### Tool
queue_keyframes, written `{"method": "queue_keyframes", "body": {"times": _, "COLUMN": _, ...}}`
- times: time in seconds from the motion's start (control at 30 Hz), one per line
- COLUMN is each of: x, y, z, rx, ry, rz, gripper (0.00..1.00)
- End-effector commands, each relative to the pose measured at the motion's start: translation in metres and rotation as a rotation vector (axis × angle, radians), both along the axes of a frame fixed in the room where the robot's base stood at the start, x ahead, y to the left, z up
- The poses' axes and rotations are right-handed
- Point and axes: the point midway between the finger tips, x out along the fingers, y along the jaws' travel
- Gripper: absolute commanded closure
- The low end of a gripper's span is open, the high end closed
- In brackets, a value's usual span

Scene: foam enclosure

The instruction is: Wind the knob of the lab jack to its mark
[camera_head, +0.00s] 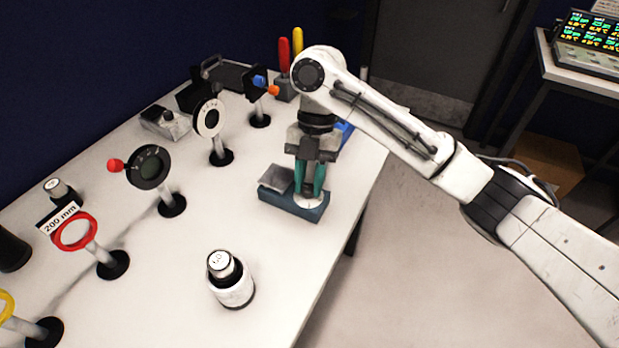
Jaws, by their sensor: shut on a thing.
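The lab jack (288,206) is a low blue base with a grey plate (272,178) on its left part, near the right edge of the white table. A pale round dial (308,201) sits on its right part. My gripper (309,193) points straight down over this dial, its two teal fingers shut on the knob. The fingers hide most of the knob, and the mark cannot be made out at this size.
A white cylinder (232,285) stands at the front. Red and yellow handled tools (290,60) stand behind my arm. The table between jack and cylinder is clear.

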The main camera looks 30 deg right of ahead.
Motion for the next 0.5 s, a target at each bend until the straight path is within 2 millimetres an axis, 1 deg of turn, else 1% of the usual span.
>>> {"method": "queue_keyframes", "body": {"times": 0.1, "x": 0.0002, "y": 0.0005, "z": 0.0000, "rx": 0.001, "ry": -0.001, "rz": 0.000, "gripper": 1.00}}
{"method": "queue_keyframes", "body": {"times": 0.13, "x": 0.0003, "y": 0.0004, "z": 0.0000, "rx": 0.001, "ry": -0.001, "rz": 0.000, "gripper": 0.70}}
{"method": "queue_keyframes", "body": {"times": 0.37, "x": 0.0001, "y": 0.0003, "z": 0.0001, "rx": 0.001, "ry": -0.001, "rz": 0.000, "gripper": 0.48}}
{"method": "queue_keyframes", "body": {"times": 0.4, "x": 0.0001, "y": 0.0003, "z": 0.0000, "rx": 0.000, "ry": 0.000, "rz": -0.001, "gripper": 0.46}}
{"method": "queue_keyframes", "body": {"times": 0.5, "x": 0.0001, "y": 0.0002, "z": 0.0000, "rx": 0.000, "ry": 0.000, "rz": -0.001, "gripper": 0.46}}
